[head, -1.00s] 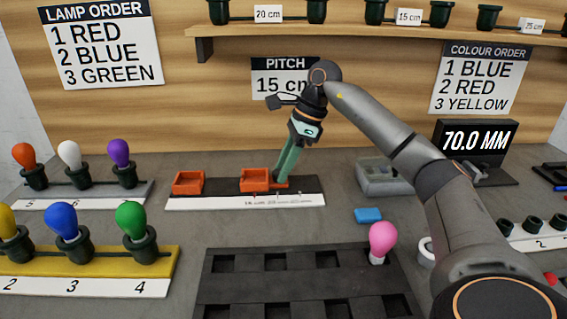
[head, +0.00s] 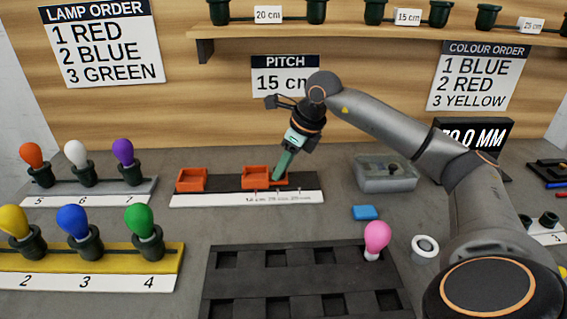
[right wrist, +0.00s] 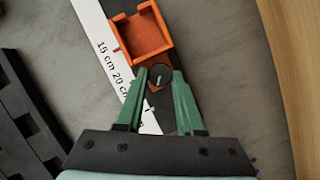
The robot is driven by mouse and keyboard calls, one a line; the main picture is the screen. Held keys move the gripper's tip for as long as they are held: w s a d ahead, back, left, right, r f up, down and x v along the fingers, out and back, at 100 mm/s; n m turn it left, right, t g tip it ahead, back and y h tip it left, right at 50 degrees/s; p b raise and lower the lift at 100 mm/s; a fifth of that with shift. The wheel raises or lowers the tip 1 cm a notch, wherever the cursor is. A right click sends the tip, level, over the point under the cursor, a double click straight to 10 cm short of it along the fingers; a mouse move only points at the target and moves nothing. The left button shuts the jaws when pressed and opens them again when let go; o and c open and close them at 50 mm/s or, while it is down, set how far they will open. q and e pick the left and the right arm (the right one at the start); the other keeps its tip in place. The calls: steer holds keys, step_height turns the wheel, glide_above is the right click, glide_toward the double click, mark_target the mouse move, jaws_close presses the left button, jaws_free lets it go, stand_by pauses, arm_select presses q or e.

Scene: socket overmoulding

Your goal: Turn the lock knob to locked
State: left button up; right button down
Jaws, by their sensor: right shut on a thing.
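The measuring jig (head: 215,200) is a dark rail with a white scale strip. It carries two orange cradles, a left one (head: 191,180) and a right one (head: 256,176). In the right wrist view, the lock knob (right wrist: 160,77) is a small dark round piece with a pale pointer mark, on an orange base beside the right cradle (right wrist: 140,36). My right gripper (head: 278,175) points down at the right cradle's right end. Its green fingers are shut on the knob, one on each side, in the right wrist view (right wrist: 161,82). In the head view the fingers hide the knob. My left gripper is out of view.
A black slotted tray (head: 290,262) with a pink lamp (head: 377,236) lies in front. A blue block (head: 365,213) and a grey bin (head: 385,178) stand to the right. Lamp racks (head: 90,258) are at the left. A shelf (head: 380,32) hangs above.

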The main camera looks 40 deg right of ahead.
stand_by(0.4)
steer(key=c, duration=0.5)
jaws_free()
